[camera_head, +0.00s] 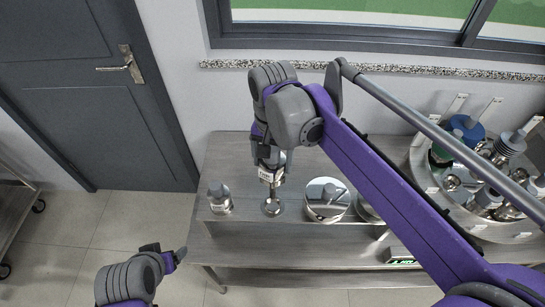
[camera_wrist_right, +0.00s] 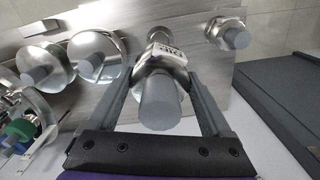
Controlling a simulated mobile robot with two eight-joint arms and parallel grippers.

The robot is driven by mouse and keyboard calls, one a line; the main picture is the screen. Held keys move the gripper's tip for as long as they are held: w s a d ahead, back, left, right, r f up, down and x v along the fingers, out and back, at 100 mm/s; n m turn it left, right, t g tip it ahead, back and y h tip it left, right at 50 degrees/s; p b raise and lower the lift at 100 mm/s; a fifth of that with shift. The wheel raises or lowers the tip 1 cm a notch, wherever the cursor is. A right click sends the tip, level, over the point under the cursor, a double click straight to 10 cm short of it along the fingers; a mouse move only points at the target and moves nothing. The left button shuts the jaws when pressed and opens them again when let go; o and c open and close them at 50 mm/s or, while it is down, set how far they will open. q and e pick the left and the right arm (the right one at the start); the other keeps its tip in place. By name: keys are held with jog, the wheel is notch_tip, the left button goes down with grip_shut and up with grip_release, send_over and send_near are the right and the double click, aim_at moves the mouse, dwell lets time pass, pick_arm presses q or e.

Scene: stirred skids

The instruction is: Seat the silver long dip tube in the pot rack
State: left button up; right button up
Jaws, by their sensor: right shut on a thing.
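My right gripper (camera_head: 268,160) is shut on a silver dip tube (camera_head: 271,207) with a grey top and a white label, above the bench's left part. In the right wrist view, the two fingers (camera_wrist_right: 161,95) flank the silver collar of the tube (camera_wrist_right: 160,60), below its grey cap. Its lower end is seen nearly end-on, so I cannot tell whether it touches the surface. I cannot tell for sure which fixture is the pot rack. My left gripper (camera_head: 172,258) is low at the left, away from the bench, its jaw opening unclear.
A smaller grey-topped silver fitting (camera_head: 220,199) stands left of the held tube. A round silver lidded pot (camera_head: 328,200) is close on the right. A wide round metal container (camera_head: 430,182) with several fittings is at the right. Bare bench (camera_head: 235,150) lies behind.

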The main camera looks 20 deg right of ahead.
jog(key=b, duration=0.4)
send_over(272, 195)
jog(key=shift+w+d+f, duration=0.1)
jog(key=shift+w+f, duration=0.1)
jog(key=shift+f, duration=1.75)
jog(key=shift+w+d+f, duration=0.1)
jog(key=shift+w+f, duration=0.1)
jog(key=shift+f, duration=1.75)
pick_arm(q)
notch_tip(272, 195, down, 9)
jog(key=s+b, duration=0.2)
jog(key=b, duration=0.1)
jog(key=shift+s+f+g, duration=0.15)
jog(key=shift+s+g, duration=0.15)
jog(key=shift+s, duration=0.1)
pick_arm(e)
jog(key=shift+f, duration=2.75)
pick_arm(q)
jog(key=shift+f, duration=0.1)
pick_arm(e)
jog(key=shift+f, duration=0.15)
